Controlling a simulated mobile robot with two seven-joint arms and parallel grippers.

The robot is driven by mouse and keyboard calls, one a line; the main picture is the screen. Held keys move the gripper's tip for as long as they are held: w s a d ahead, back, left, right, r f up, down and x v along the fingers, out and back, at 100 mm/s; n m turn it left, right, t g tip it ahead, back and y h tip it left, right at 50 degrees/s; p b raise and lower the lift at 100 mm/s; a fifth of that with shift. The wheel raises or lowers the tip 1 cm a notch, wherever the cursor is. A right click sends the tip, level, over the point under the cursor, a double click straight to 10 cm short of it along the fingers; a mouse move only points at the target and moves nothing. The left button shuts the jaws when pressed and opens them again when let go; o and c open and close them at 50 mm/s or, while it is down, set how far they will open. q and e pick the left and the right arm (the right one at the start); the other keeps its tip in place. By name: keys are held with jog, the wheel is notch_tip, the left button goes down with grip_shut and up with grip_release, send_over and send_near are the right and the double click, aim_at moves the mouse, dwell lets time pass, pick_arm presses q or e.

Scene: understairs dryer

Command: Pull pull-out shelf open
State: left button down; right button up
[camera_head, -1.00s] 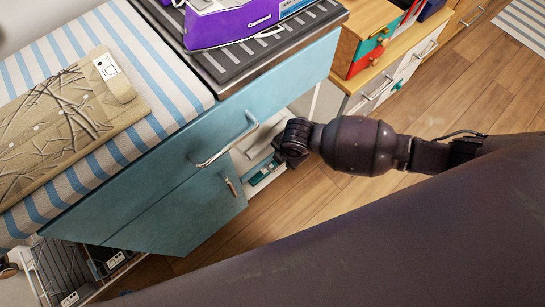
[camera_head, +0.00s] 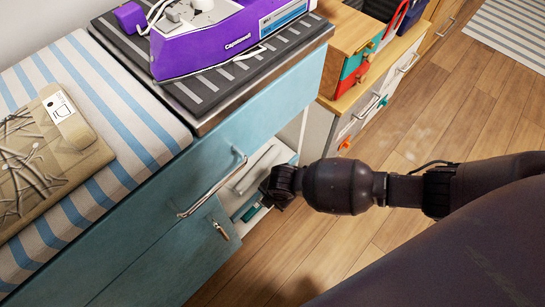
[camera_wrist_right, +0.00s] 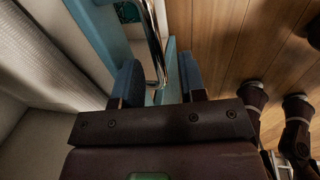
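The blue cabinet (camera_head: 150,262) has a long metal bar handle (camera_head: 212,188) on its upper front and a small handle (camera_head: 221,230) on the door below. To their right, pale shelf-like parts (camera_head: 258,168) and a teal item (camera_head: 250,213) show in an opening. I cannot tell which part is the pull-out shelf. My right gripper (camera_head: 268,190) is at this opening, its fingers mostly hidden in the head view. In the right wrist view the right gripper's fingers (camera_wrist_right: 158,88) are apart, with a metal bar handle (camera_wrist_right: 155,45) between or just beyond them. My left gripper is not in view.
A purple box (camera_head: 205,45) stands on the dark ribbed top (camera_head: 185,98). A striped cover (camera_head: 110,110) and a tan folder-like item (camera_head: 50,160) lie at left. A wooden-topped drawer unit (camera_head: 350,104) stands at right. Wooden floor (camera_head: 400,140) is clear near my arm.

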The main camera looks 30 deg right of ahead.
grip_shut()
dwell(0.4)
